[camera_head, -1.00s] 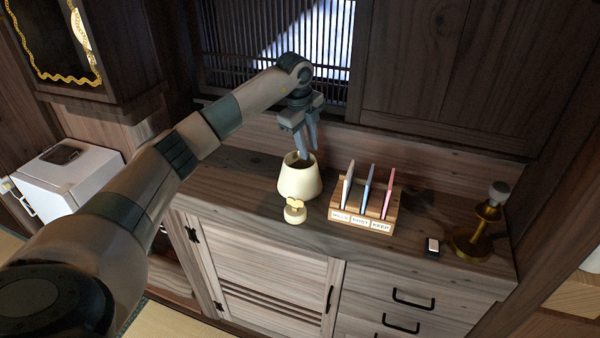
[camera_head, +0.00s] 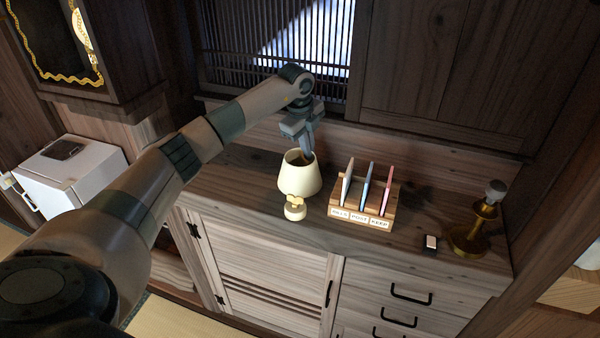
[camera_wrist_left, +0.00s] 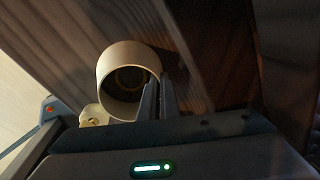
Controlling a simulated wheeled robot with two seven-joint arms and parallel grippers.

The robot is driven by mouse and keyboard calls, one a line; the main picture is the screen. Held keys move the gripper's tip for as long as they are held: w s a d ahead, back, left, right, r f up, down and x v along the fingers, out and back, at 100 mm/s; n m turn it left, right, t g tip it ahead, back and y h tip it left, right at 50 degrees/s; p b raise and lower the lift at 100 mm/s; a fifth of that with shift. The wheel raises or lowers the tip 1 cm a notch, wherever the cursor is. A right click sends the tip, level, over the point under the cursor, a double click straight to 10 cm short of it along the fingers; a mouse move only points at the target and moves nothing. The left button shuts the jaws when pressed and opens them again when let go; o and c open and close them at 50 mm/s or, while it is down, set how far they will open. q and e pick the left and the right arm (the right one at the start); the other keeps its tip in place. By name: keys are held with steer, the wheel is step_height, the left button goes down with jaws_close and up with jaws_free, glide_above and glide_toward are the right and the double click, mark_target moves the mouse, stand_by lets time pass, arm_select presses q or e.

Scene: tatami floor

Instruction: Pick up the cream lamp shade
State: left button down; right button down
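The cream lamp shade (camera_head: 300,178) stands upright on the wooden cabinet top, its open end up. My left gripper (camera_head: 307,154) reaches down to its rim from behind. In the left wrist view, the shade (camera_wrist_left: 115,88) shows its round opening, and the two fingers of my left gripper (camera_wrist_left: 159,98) are close together at the rim, one in front of the opening and one outside the wall. They look shut on the thin wall, though the contact itself is partly hidden. The shade appears to rest on the cabinet. My right gripper is not in view.
A small cream object with a knob (camera_head: 294,209) stands right in front of the shade. A wooden rack (camera_head: 375,217) with upright slim items is to the right. A lattice panel (camera_head: 235,50) rises behind.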

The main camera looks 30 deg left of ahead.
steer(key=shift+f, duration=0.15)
